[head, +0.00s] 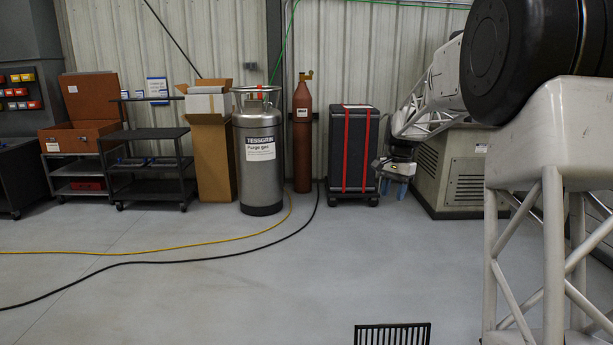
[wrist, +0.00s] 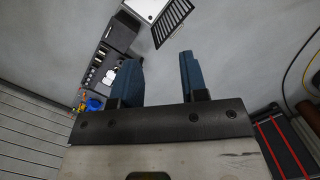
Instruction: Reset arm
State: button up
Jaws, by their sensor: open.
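My gripper (head: 396,187) hangs in front of the grey-beige cabinet in the head view, to the right of the black case with red straps. In the wrist view its two blue fingers (wrist: 159,82) stand well apart with nothing between them. The gripper is open and empty, with free space below its fingertips. My white lattice arm reaches down to it from the upper right.
A black case (head: 365,150) with red straps, a brown cylinder (head: 302,140) and a steel purge gas tank (head: 246,180) stand along the wall. A yellow cable (head: 180,248) and a black cable (head: 125,264) cross the floor. A black grate (head: 392,334) shows at the bottom edge. The middle floor is clear.

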jog(key=s+a+r+n+t, duration=0.1)
jog(key=s+a+r+n, duration=0.15)
jog(key=s, duration=1.15)
jog(key=s+a+r+n+t, duration=0.1)
jog(key=s+a+r+n, duration=0.15)
jog(key=s, duration=1.15)
jog(key=s+a+f+n+t, duration=0.1)
jog(key=s+f, duration=0.3)
jog(key=s, duration=0.9)
jog(key=s+a+f+n+t+h, duration=0.1)
jog(key=s+f, duration=0.3)
jog(key=s, duration=0.9)
jog(key=shift+a+n, duration=0.25)
jog(key=shift+n, duration=0.25)
